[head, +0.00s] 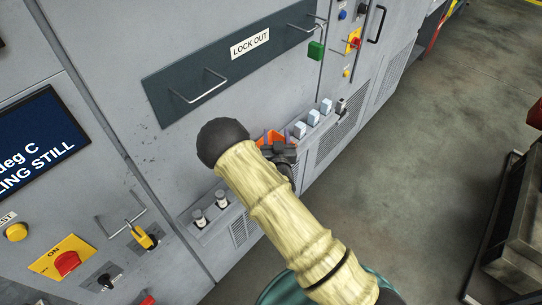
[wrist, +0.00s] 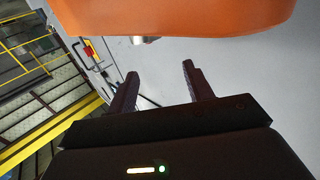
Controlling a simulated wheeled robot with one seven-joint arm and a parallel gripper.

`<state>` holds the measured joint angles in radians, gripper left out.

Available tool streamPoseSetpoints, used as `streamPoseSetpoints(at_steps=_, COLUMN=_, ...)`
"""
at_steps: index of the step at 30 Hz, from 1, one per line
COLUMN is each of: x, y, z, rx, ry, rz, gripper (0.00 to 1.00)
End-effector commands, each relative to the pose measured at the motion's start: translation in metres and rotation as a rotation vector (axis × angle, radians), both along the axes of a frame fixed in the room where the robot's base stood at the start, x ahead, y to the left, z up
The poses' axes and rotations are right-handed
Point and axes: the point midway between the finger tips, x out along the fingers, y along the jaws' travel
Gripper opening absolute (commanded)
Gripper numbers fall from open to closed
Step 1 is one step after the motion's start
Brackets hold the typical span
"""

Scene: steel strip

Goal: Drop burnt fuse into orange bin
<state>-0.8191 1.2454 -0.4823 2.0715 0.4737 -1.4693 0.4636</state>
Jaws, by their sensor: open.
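The orange bin (head: 271,137) shows as a small strip by the grey cabinet in the head view, mostly hidden behind my arm. In the wrist view a large orange surface (wrist: 175,18), likely the bin, fills the top edge. My gripper (head: 284,154) is beside the bin, partly hidden by my sleeved arm. In the wrist view my gripper (wrist: 157,80) is open, with nothing seen between its fingers. A small pale metallic piece (wrist: 146,40) shows below the orange edge; I cannot tell what it is. I cannot make out a burnt fuse.
Two pale, dark-topped cylinders (head: 222,198) stand on a ledge left of my arm. Several pale blocks (head: 313,117) line a ledge beyond the bin. A LOCK OUT panel (head: 250,43) with handles projects above. Floor (head: 430,130) at right is clear, beside a dark structure (head: 515,220).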

Motion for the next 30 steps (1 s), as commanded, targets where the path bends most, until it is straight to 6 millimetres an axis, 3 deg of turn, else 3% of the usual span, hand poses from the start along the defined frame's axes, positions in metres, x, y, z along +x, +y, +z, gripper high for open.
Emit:
streamPoseSetpoints(at_steps=5, x=-0.019, y=-0.002, z=-0.004, rx=0.0, ry=0.001, rz=-0.001, gripper=0.51)
streamPoseSetpoints(at_steps=19, x=-0.096, y=-0.013, z=-0.005, rx=0.0, ry=0.003, rz=-0.002, gripper=0.51)
streamPoseSetpoints(at_steps=30, x=-0.142, y=-0.019, z=0.002, rx=-0.002, ry=0.002, rz=-0.002, gripper=0.51)
